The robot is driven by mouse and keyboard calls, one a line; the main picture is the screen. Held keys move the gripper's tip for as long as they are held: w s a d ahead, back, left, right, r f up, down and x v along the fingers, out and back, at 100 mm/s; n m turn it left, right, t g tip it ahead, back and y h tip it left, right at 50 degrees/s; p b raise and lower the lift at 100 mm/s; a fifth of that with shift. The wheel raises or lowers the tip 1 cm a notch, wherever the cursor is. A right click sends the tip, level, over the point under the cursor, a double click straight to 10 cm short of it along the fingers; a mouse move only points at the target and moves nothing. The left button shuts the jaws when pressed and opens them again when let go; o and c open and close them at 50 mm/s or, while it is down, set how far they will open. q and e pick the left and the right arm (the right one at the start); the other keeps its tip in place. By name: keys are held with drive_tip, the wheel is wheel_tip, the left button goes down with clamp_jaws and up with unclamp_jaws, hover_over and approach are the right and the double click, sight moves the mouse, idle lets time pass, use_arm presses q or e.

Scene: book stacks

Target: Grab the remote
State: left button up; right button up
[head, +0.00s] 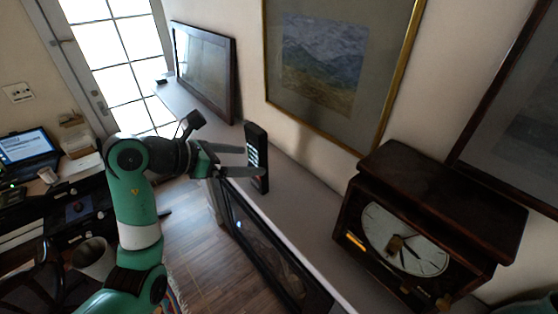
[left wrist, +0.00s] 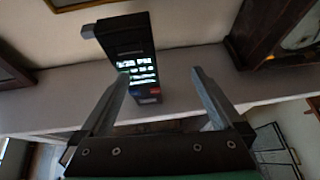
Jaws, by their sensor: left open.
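The remote (head: 257,158) is a black slab with light buttons, standing upright on the narrow shelf. It also shows in the left wrist view (left wrist: 134,62), with a white keypad and small red and blue marks low on its face. My left gripper (head: 247,161) is open, its fingers pointing at the remote. In the left wrist view the remote's lower part appears between the fingertips, closer to the left finger (left wrist: 160,78). I cannot tell whether a finger touches it. My right gripper is not in view.
The long pale shelf (head: 300,205) runs along the wall. A dark wooden clock (head: 430,220) stands at the right. A dark frame (head: 204,70) leans at the far end, and a gold-framed picture (head: 335,55) hangs behind the shelf. The shelf between remote and clock is clear.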

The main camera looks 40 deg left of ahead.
sight(252, 157)
use_arm(q)
drive_tip(key=s+a, duration=0.2)
drive_tip(key=a, duration=0.2)
drive_tip(key=shift+n+y, duration=0.3)
drive_tip(key=shift+n, duration=0.1)
drive_tip(key=p+x, duration=0.1)
drive_tip(key=x, duration=0.5)
drive_tip(key=shift+w+r+p, duration=0.1)
drive_tip(key=shift+r+p, duration=0.1)
drive_tip(key=shift+p, duration=0.15)
drive_tip(key=shift+w+d+f, duration=0.1)
drive_tip(key=shift+w+f, duration=0.2)
drive_tip(key=shift+w, duration=0.1)
drive_tip(key=p+x, duration=0.1)
drive_tip(key=x, duration=0.3)
drive_tip(key=shift+w+d+r+p, duration=0.2)
drive_tip(key=shift+d+r+p, duration=0.1)
drive_tip(key=shift+p, duration=0.1)
drive_tip(key=shift+w+f, duration=0.3)
drive_tip(key=shift+w, duration=0.1)
drive_tip(key=c, duration=1.5)
drive_tip(key=shift+r, duration=0.2)
